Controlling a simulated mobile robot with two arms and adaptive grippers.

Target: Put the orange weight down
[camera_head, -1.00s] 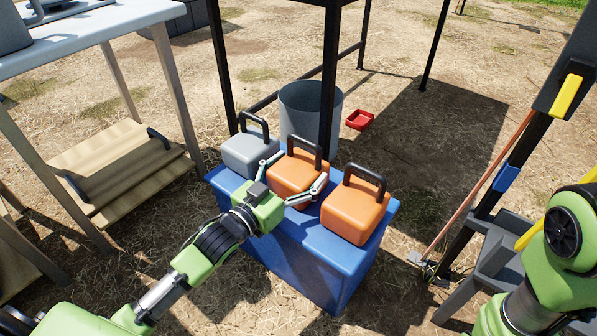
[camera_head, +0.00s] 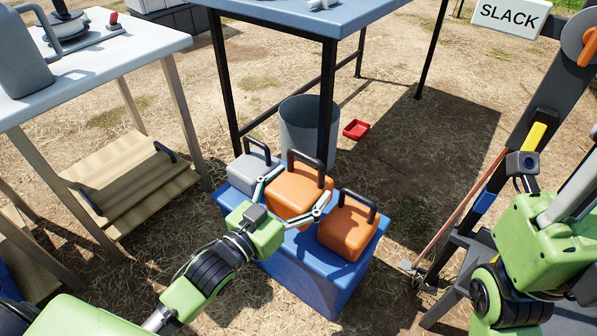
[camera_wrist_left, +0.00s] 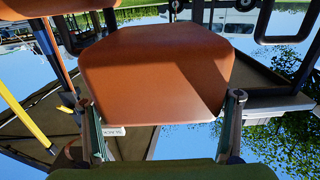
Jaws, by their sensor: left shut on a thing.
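My left gripper (camera_head: 292,202) is shut on the middle orange weight (camera_head: 296,190), with one finger on each side of its body. This weight has a black handle and appears slightly raised over the blue box (camera_head: 310,285); its underside is hidden in the head view. In the left wrist view the weight (camera_wrist_left: 155,70) fills the space between the two fingers (camera_wrist_left: 163,125). A second orange weight (camera_head: 346,232) sits on the right of the box top, and a grey weight (camera_head: 250,172) sits on its left. My right gripper's fingers are not visible.
A grey bin (camera_head: 300,128) stands behind the box, beside the black legs of a blue-topped table (camera_head: 300,14). A red tray (camera_head: 356,129) lies on the ground. A dark frame stands right, near a "SLACK" sign (camera_head: 511,13).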

